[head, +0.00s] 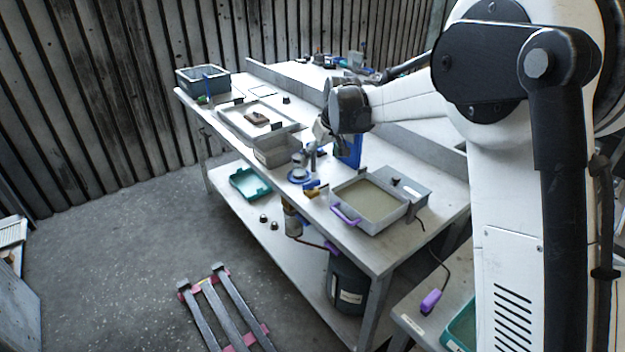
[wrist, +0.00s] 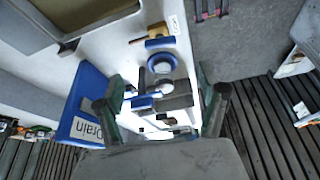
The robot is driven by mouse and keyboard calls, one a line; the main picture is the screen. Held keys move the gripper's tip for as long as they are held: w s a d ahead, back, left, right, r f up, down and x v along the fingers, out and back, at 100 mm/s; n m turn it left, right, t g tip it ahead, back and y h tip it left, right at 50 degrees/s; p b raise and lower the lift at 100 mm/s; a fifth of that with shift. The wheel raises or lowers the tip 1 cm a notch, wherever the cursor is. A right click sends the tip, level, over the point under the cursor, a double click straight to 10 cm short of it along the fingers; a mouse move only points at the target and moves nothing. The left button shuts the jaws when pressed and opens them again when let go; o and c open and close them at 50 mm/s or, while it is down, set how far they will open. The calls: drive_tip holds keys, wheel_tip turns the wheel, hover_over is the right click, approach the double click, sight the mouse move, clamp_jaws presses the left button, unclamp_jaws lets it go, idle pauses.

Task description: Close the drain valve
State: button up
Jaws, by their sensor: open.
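A small brass valve with a blue handle (wrist: 155,40) sits at the table edge, at the top middle of the wrist view; in the head view it shows as a yellow and blue piece (head: 314,189). Beside it stands a round metal fitting with a blue ring (wrist: 162,66). A blue panel lettered "Drain" (wrist: 88,108) is left of my fingers; it also shows in the head view (head: 349,152). My gripper (wrist: 163,100) is open, with its fingers apart and nothing clearly held. The fitting lies in line between the fingers; I cannot tell the depth gap or the valve's position.
A purple-handled tray of cloudy liquid (head: 368,200) is right of the fittings. A grey bin (head: 277,150) stands left of them. A dark container (head: 347,285) is on the lower shelf. The floor at the left is mostly open, with a metal rack (head: 225,305) on it.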

sight(312, 182)
drive_tip(key=p+x, duration=0.1)
drive_tip(key=x, duration=1.3)
drive_tip(key=shift+s, duration=0.1)
drive_tip(key=c, duration=1.2)
drive_tip(key=shift+o, duration=0.2)
